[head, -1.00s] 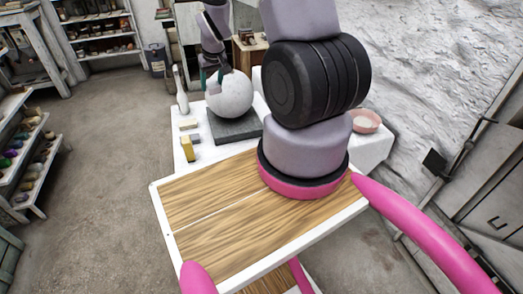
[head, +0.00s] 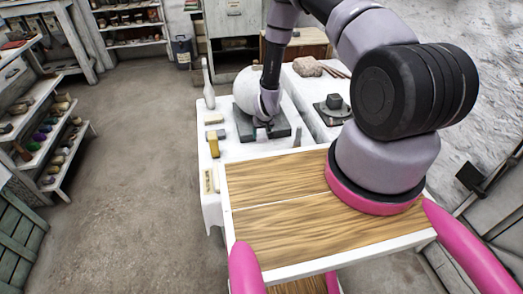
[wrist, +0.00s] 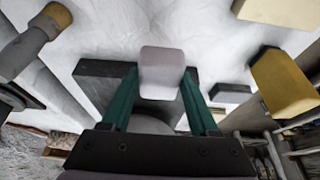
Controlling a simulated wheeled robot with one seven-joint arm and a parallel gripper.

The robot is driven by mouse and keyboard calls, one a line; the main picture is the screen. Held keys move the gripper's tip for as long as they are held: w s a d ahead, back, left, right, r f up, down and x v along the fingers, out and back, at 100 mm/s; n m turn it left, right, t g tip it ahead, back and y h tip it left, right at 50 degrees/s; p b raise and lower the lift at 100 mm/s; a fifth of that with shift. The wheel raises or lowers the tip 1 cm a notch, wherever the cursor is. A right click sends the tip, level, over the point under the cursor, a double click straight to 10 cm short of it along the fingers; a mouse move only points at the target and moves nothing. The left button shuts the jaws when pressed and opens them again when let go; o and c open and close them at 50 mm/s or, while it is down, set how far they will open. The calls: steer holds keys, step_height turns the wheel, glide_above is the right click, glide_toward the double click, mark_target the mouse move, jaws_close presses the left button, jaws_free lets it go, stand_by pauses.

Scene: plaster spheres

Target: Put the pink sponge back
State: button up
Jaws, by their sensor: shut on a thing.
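My gripper (head: 263,128) is low over the white table, in front of the white plaster sphere (head: 246,88) and over the dark slab (head: 285,127). In the wrist view its two green fingers (wrist: 160,85) are shut on a pale, greyish-pink block, the pink sponge (wrist: 163,62). The sponge sticks out past the fingertips. In the head view the sponge is too small and hidden to make out. Whether it touches the table or slab, I cannot tell. Part of the sphere is hidden behind my arm.
A yellow sponge (head: 213,147), also in the wrist view (wrist: 282,80), stands left of the slab with pale blocks (head: 214,119) nearby. A white bottle (head: 208,88) stands at the table's left edge. A second table at right holds a dark turntable (head: 335,108). The floor at left is clear.

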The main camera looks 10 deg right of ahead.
steer(key=shift+f, duration=4)
steer(key=shift+f, duration=0.1)
steer(key=o, duration=1.2)
